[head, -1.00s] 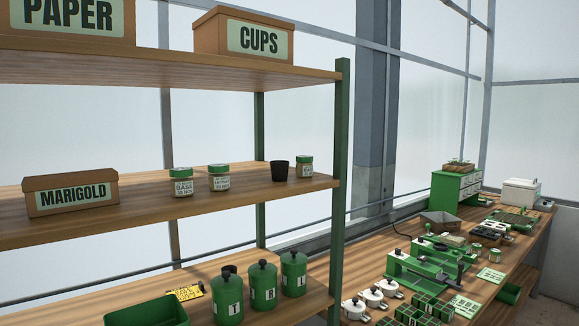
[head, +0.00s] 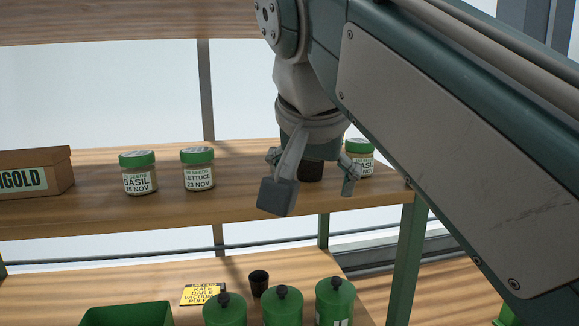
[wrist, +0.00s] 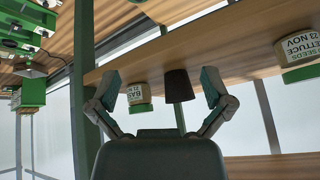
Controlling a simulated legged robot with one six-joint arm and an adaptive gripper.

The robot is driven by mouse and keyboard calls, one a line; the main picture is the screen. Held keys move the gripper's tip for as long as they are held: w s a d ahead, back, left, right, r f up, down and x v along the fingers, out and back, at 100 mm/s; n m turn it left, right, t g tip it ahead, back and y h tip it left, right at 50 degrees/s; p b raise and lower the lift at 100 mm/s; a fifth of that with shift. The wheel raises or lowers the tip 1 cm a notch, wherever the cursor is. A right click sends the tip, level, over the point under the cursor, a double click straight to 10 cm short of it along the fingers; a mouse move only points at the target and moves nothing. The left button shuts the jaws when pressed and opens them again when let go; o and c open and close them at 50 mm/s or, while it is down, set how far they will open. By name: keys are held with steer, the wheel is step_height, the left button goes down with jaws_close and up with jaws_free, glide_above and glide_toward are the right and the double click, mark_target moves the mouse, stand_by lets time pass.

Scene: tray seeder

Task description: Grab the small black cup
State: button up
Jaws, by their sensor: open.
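A black cup (head: 311,172) stands on the middle shelf (head: 235,203), partly hidden behind my gripper in the head view. My gripper (head: 313,184) is open in front of it, fingers spread to either side. The wrist view appears upside down. There the black cup (wrist: 178,86) shows between the open fingers of my gripper (wrist: 160,90), nearer the right one. I cannot tell how far ahead of the fingertips it is, and no contact shows. Another small black cup (head: 259,283) stands on the lower shelf behind the green canisters.
A basil jar (head: 360,158) stands close to the right of the upper cup. A lettuce jar (head: 198,171) and another basil jar (head: 138,177) stand to its left. A green shelf post (head: 405,262) is at the right. Green canisters (head: 283,308) and a green bin (head: 127,315) occupy the lower shelf.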

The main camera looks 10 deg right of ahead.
mark_target(307, 178)
steer(key=w, duration=0.2)
steer(key=w+r, duration=0.1)
steer(key=w, duration=0.1)
steer(key=shift+w+d, duration=0.15)
steer(key=shift+w, duration=0.2)
steer(key=w+d, duration=0.2)
steer(key=w, duration=0.1)
steer(key=shift+w+d, duration=0.25)
steer(key=shift+d, duration=0.05)
steer(key=shift+w+a, duration=0.15)
steer(key=shift+w, duration=1.35)
steer(key=shift+w+f, duration=0.1)
steer(key=shift+w, duration=0.2)
steer(key=shift+w+d+f, duration=0.3)
steer(key=shift+d+f, duration=0.05)
steer(key=shift+f, duration=0.25)
steer(key=shift+w+d+f, duration=0.3)
steer(key=shift+f, duration=0.25)
steer(key=shift+a, duration=0.25)
steer(key=c, duration=0.8)
